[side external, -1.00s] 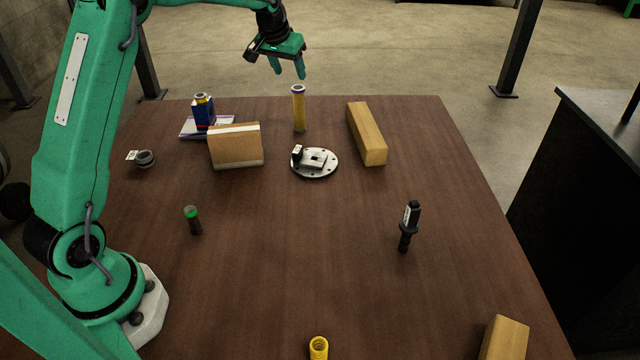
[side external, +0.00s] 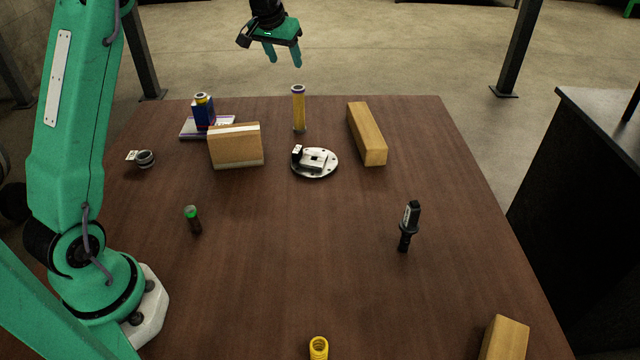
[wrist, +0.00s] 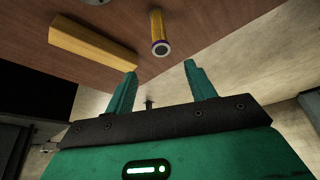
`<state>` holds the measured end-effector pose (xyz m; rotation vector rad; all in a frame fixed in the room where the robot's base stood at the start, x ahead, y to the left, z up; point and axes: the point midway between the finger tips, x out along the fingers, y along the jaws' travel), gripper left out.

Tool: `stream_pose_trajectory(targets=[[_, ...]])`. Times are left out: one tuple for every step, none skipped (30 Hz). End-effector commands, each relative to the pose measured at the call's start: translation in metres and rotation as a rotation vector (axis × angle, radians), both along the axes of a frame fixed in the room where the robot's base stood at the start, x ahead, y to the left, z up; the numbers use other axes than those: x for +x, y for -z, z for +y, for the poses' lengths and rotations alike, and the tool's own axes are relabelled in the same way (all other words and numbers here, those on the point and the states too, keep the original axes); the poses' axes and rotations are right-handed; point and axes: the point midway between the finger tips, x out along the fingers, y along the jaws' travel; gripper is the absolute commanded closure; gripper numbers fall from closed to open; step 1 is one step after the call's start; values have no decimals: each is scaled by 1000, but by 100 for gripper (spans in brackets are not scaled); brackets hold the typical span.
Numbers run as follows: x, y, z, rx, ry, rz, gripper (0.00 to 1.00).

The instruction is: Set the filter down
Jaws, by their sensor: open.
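The filter appears to be the tall yellow cylinder with purple end bands (side external: 299,110), standing upright near the table's back edge in the side view. It also shows in the wrist view (wrist: 157,28), its dark round end facing the camera. My gripper (side external: 283,60) is open and empty, above and slightly left of the cylinder, clear of it. In the wrist view, the two green fingers of my gripper (wrist: 160,74) are spread apart with nothing between them.
A wooden block (side external: 367,136) lies right of the cylinder. A round metal flange (side external: 322,172) lies in front; a tan box (side external: 236,147) and a blue can (side external: 203,113) on a booklet (side external: 184,128) stand left. A black injector-like part (side external: 409,226) stands right. The table's (side external: 300,260) middle is clear.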

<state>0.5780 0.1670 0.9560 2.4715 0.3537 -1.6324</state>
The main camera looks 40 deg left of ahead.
Motion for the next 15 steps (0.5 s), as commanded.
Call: stream_pose_trajectory(targets=[[0, -1, -1, 1, 1, -1, 45], [-1, -2, -1, 0, 1, -1, 45], [-2, -3, -2, 0, 2, -2, 45], [-4, -5, -4, 1, 4, -3, 45], [-5, -6, -5, 1, 5, -3, 45], [-8, -8, -8, 1, 9, -4, 45], [-11, -11, -10, 2, 12, -6, 45], [-14, -14, -13, 2, 14, -7, 45], [-19, -19, -17, 3, 19, -8, 45], [-23, -22, -20, 3, 23, -10, 45], [-28, -26, -24, 3, 27, -12, 45], [-35, -31, -30, 3, 35, -13, 45], [-40, -35, -34, 4, 40, -15, 45], [-47, -39, -39, 5, 46, -16, 45], [-55, -44, -45, 5, 52, -19, 45]])
